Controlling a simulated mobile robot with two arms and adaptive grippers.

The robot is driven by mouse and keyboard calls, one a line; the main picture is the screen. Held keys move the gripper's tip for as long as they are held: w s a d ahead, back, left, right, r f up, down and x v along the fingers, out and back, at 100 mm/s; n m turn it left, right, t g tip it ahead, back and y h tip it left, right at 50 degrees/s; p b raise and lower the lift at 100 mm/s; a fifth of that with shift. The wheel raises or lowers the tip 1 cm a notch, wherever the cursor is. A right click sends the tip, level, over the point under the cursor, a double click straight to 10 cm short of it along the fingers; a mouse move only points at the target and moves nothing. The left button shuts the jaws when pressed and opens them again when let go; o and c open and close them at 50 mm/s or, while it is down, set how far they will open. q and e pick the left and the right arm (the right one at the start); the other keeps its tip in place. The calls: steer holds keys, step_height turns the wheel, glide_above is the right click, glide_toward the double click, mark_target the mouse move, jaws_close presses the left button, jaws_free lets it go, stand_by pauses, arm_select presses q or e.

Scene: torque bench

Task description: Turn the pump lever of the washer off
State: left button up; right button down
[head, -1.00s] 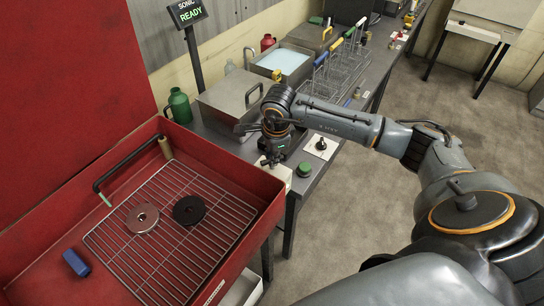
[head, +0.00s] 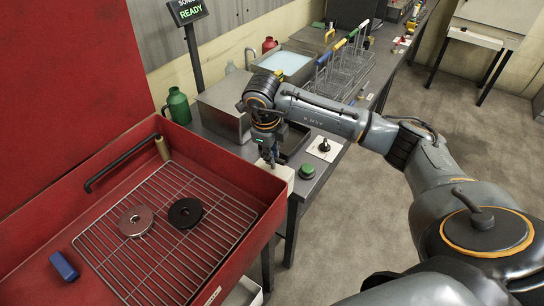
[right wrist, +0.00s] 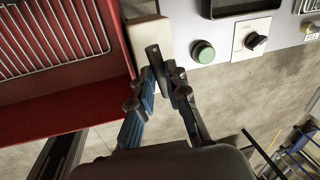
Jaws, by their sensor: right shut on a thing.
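The red washer (head: 222,168) stands at the left with its wire rack inside. On its right side is a cream box (head: 283,173), which also shows in the right wrist view (right wrist: 148,36). The dark pump lever (right wrist: 154,58) rises from this box toward my gripper. My right gripper (right wrist: 161,74) is shut on the lever's end, with a blue-sided finger on either side. In the head view the gripper (head: 271,158) is above the box and its fingers hide most of the lever. The black spout (head: 122,164) shows no stream at its tip. My left gripper is out of view.
Two round discs, one pale (head: 136,221) and one dark (head: 185,213), lie on the rack. A blue block (head: 63,266) lies beside it. A green button (head: 307,171) and a black knob (head: 324,146) are on the bench just right of the gripper.

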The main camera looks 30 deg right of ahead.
steer(key=shift+m, duration=0.9)
steer(key=c, duration=1.3)
jaws_free()
steer(key=shift+c, duration=0.2)
steer(key=w+v, duration=0.1)
steer(key=v, duration=1.1)
steer(key=shift+s, duration=0.25)
steer(key=shift+s+f, duration=0.1)
